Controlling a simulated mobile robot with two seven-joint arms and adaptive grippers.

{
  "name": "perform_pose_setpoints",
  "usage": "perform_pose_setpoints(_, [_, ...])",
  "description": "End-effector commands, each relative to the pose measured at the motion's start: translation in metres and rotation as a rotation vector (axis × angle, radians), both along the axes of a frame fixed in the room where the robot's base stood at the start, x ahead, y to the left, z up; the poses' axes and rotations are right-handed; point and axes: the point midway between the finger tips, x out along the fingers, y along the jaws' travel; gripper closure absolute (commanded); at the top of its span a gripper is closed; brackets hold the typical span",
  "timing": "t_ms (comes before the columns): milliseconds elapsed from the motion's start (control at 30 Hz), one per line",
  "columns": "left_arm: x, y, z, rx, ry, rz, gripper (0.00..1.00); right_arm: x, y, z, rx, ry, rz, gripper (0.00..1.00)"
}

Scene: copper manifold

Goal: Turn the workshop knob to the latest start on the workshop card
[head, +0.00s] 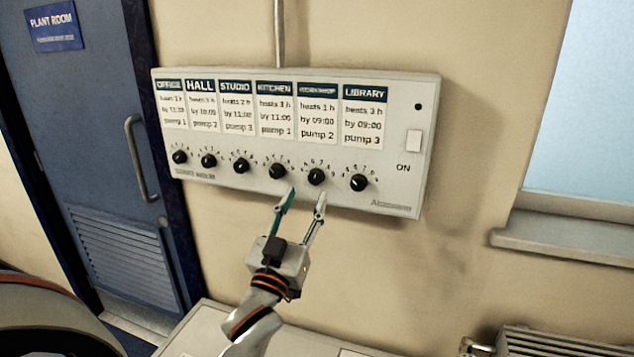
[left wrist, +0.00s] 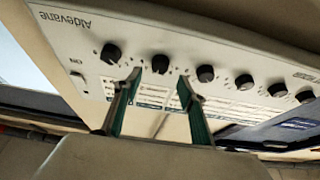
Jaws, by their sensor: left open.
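The workshop knob (head: 316,177) is a round black knob with a white pointer mark, under the workshop card (head: 317,118). The card reads heats 1 h, by 09:00, pump 2. The numbers around the knob are too small to read surely. My left gripper (head: 306,196) is open and empty, its two fingers pointing up at the panel just below the workshop knob. In the left wrist view the picture is upside down, and the workshop knob (left wrist: 160,63) shows between and beyond the open fingertips (left wrist: 158,80), apparently not touched. My right gripper is not in view.
The white panel (head: 300,188) also has the kitchen knob (head: 278,171) and library knob (head: 359,182) close on either side, more knobs and cards to the left, and a white switch (head: 414,140) marked ON. A blue door (head: 95,120) stands left, a window sill (head: 560,240) right.

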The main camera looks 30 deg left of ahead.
Motion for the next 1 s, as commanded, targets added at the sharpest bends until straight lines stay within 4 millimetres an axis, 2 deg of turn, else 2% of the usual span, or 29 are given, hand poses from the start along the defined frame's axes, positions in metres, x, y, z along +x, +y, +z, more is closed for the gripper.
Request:
perform_pose_setpoints(100, [0.018,0.004,0.010,0.002,-0.003,-0.001,0.59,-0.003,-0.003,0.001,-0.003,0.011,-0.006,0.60])
perform_pose_setpoints(300, [0.040,0.010,0.019,0.002,-0.001,-0.001,0.59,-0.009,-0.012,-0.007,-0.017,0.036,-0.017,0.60])
perform_pose_setpoints(700, [0.048,0.012,0.020,0.000,0.000,0.000,0.59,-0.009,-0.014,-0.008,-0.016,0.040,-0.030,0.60])
perform_pose_setpoints(733, [0.048,0.012,0.020,0.000,0.000,0.000,0.65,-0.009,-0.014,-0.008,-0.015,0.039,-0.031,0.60])
perform_pose_setpoints(867, [0.048,0.011,0.020,0.000,0.000,-0.001,0.98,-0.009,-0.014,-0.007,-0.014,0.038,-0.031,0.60])
perform_pose_setpoints(1000, [0.048,0.011,0.020,0.001,0.000,-0.001,0.98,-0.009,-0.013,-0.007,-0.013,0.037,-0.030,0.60])
